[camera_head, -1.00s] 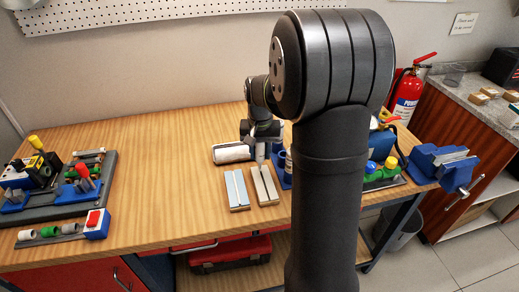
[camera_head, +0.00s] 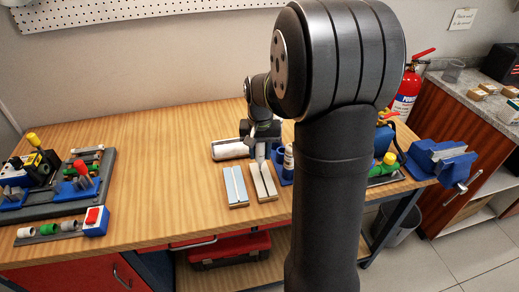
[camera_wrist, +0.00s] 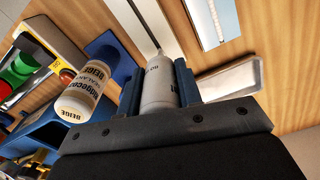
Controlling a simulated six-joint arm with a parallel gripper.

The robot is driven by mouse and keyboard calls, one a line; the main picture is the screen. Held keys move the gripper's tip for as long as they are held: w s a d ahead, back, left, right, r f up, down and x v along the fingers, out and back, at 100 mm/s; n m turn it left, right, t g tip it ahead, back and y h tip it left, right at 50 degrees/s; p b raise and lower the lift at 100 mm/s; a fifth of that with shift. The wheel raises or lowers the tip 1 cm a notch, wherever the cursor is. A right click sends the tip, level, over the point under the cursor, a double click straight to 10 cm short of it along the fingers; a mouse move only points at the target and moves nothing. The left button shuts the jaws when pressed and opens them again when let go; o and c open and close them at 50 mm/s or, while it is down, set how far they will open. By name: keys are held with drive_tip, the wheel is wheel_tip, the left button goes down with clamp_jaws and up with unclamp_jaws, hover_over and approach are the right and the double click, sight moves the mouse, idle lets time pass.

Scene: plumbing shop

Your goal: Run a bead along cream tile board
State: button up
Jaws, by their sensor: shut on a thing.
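My gripper (camera_wrist: 160,90) is shut on a pale grey-white sealant tube (camera_wrist: 158,78), its blue fingers on either side. In the head view the tube (camera_head: 260,152) points down at the far end of the cream tile board (camera_head: 263,183). I cannot tell whether its tip touches the board. The cream board, with a groove along its middle, also shows beyond the tube in the wrist view (camera_wrist: 172,38). A light blue tile board (camera_head: 235,187) lies just left of it. A tube marked BEIGE (camera_wrist: 82,92) stands in a blue holder (camera_wrist: 120,62), right of the cream board in the head view.
A white roll-like thing (camera_head: 230,150) lies behind the boards. A tool tray (camera_head: 70,190) and a red-button box (camera_head: 95,220) are at the left. A blue vise (camera_head: 440,160) is at the right edge. Bare wood lies left of the boards.

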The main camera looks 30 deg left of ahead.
drive_tip(key=shift+s+d, duration=0.25)
drive_tip(key=shift+d, duration=0.05)
idle(0.4)
drive_tip(key=shift+s+d, duration=0.6)
drive_tip(key=shift+o, duration=0.8)
drive_tip(key=shift+c, duration=0.8)
drive_tip(key=shift+s+d, duration=0.35)
drive_tip(key=shift+s+d, duration=0.1)
drive_tip(key=shift+s+d, duration=0.2)
